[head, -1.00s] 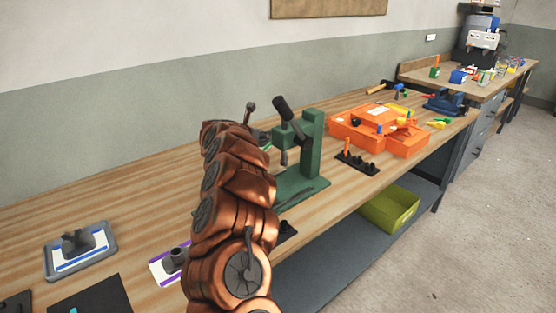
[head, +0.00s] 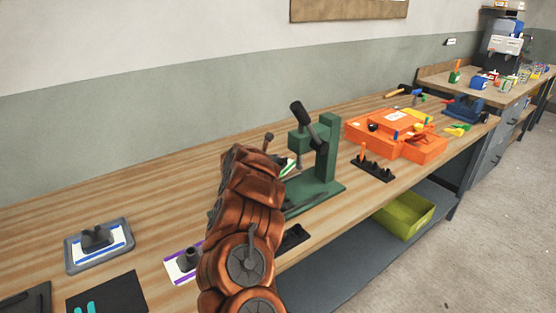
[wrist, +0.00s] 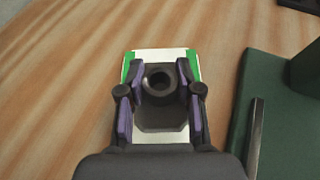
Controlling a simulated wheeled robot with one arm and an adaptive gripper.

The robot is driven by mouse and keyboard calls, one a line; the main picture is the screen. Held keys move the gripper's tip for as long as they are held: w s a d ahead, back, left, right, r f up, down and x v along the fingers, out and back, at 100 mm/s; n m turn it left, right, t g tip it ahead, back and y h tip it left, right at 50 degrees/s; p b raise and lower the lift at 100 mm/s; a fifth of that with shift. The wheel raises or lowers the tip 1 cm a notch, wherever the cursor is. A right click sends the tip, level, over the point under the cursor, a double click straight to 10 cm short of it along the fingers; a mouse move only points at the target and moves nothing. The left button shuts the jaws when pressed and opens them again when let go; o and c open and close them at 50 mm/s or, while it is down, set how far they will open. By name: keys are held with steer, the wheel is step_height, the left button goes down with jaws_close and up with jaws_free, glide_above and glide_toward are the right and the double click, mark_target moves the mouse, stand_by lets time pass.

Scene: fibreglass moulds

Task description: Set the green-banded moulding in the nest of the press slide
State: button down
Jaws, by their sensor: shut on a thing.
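The green-banded moulding (wrist: 160,120) is a white plate with green side bands and a dark grey boss with a round hole. My gripper (wrist: 160,88) is shut on its boss, one purple-padded finger on each side. In the head view, a corner of the moulding (head: 290,166) shows past my arm, beside the green press (head: 327,150); my gripper is hidden there. In the wrist view, the press's green base (wrist: 285,120) lies to the right of the moulding, with a gap of bare bench between in the picture. I cannot make out the slide's nest.
A purple-banded moulding (head: 176,273) and a blue-banded moulding on a grey tray (head: 72,262) lie left of my arm. A black mat (head: 125,295) is in front. A black rack (head: 374,169) and an orange toolbox (head: 430,150) stand right of the press.

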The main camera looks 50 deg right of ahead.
steer(key=shift+f, duration=0.1)
steer(key=c, duration=0.8)
jaws_free()
steer(key=shift+o, duration=0.2)
steer(key=shift+a, duration=0.15)
steer(key=shift+b+v, duration=0.5)
steer(key=shift+v, duration=0.5)
steer(key=shift+b+v, duration=1.45)
steer(key=shift+v, duration=3.5)
